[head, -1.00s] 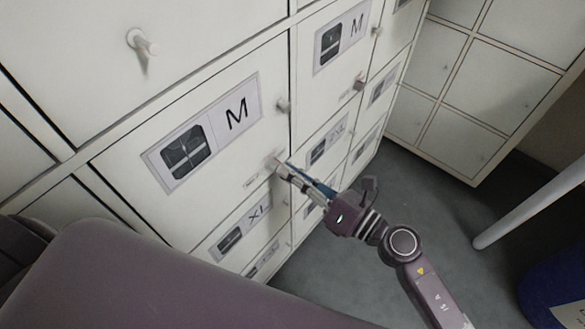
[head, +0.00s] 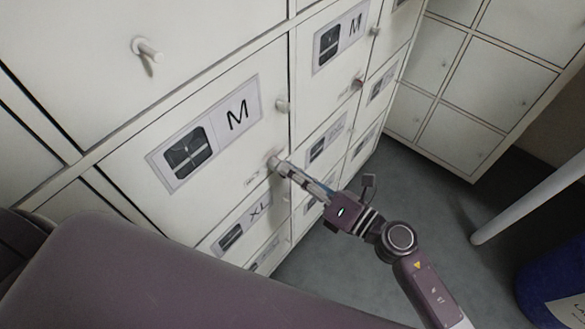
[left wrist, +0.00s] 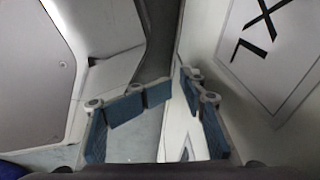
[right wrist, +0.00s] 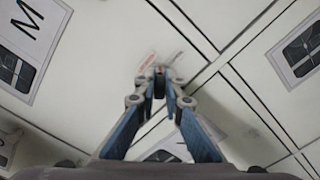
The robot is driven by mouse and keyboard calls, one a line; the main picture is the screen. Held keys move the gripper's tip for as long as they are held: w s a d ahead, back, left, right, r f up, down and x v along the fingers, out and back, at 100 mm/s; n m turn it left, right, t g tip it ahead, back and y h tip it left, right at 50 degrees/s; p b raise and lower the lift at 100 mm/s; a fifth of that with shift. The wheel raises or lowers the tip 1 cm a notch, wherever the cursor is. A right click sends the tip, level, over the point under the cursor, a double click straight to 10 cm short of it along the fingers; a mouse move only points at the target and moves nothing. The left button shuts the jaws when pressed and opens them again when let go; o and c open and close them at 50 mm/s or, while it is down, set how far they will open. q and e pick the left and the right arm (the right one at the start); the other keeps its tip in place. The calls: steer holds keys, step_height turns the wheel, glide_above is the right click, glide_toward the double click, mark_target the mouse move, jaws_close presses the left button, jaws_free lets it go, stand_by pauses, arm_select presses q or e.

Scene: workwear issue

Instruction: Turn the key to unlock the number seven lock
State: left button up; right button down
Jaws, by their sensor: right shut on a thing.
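The lock (head: 275,161) sits at the lower right of a white locker door labelled M (head: 237,113). My right gripper (head: 282,167) reaches it from the lower right, its fingertips at the lock face. In the right wrist view, the right gripper's fingers (right wrist: 160,85) close together on a small piece at the lock, which I take as the key; the fingertips mostly hide it. Small red and grey print lies beside the lock, too small to read. My left gripper (left wrist: 168,86) is open and empty, near a door marked XL (left wrist: 262,28).
A second lock with a reddish piece (head: 357,84) is to the right. A white pole (head: 525,202) and dark blue bin (head: 555,290) stand right. Grey floor is clear between.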

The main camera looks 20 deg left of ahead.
steer(key=shift+a+r+m+p, duration=0.2)
steer(key=shift+m+p, duration=0.35)
steer(key=shift+m, duration=0.25)
steer(key=shift+m+p, duration=0.5)
steer(key=shift+m, duration=0.2)
arm_select(q)
steer(key=shift+g, duration=0.4)
steer(key=shift+s+d+r, duration=0.25)
steer(key=shift+s+r, duration=0.15)
steer(key=shift+s, duration=0.4)
steer(key=shift+s+d+r, duration=0.2)
steer(key=shift+s+r, duration=0.2)
steer(key=shift+s, duration=0.4)
steer(key=shift+s+d+r, duration=0.25)
steer(key=shift+s+r, duration=0.15)
steer(key=shift+s, duration=0.4)
arm_select(e)
steer(key=shift+f+m, duration=0.15)
steer(key=shift+m, duration=0.35)
arm_select(q)
steer(key=shift+w, duration=0.15)
